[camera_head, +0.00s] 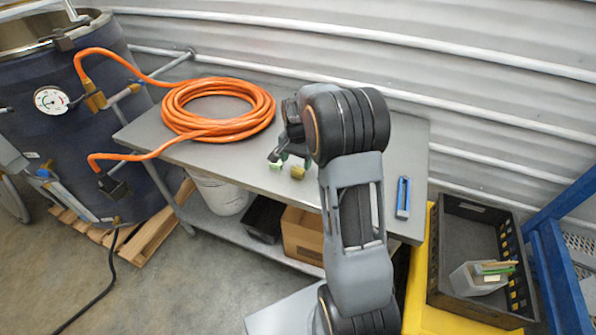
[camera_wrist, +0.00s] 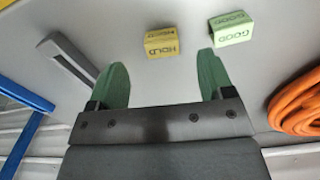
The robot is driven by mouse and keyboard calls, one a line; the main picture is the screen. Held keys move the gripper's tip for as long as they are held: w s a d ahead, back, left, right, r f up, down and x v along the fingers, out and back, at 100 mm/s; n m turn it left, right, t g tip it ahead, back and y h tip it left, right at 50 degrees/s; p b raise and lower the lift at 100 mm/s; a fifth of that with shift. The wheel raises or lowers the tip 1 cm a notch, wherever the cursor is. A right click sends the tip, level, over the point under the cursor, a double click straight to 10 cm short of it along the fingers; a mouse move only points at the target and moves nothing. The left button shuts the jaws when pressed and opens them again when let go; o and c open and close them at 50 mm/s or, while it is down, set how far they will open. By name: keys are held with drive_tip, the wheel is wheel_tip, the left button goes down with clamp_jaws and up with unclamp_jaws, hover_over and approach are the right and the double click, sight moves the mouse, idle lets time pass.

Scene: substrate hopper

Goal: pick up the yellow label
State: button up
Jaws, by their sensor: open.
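The yellow label (camera_wrist: 162,43) is a small block marked HOLD, lying on the grey table in the wrist view. It also shows in the head view (camera_head: 297,172), near the table's front edge. A pale green label (camera_wrist: 231,28) marked GOOD lies beside it, to its right in the wrist view and to its left in the head view (camera_head: 275,165). My gripper (camera_wrist: 163,66) is open and empty, with green fingers apart. The yellow label appears beyond the fingertips, between their lines. In the head view my arm hides most of the gripper.
A coiled orange hose (camera_head: 218,108) lies on the table (camera_head: 412,133) at left. A blue tool (camera_head: 403,197) lies at right. A black crate (camera_head: 468,226) stands right of the table, near a blue frame (camera_head: 562,262). A corrugated wall runs behind.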

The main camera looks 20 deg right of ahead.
sight(296, 172)
drive_tip(key=shift+f+p, duration=0.75)
drive_tip(key=shift+f, duration=2.35)
drive_tip(key=c, duration=1)
drive_tip(key=shift+r, duration=0.1)
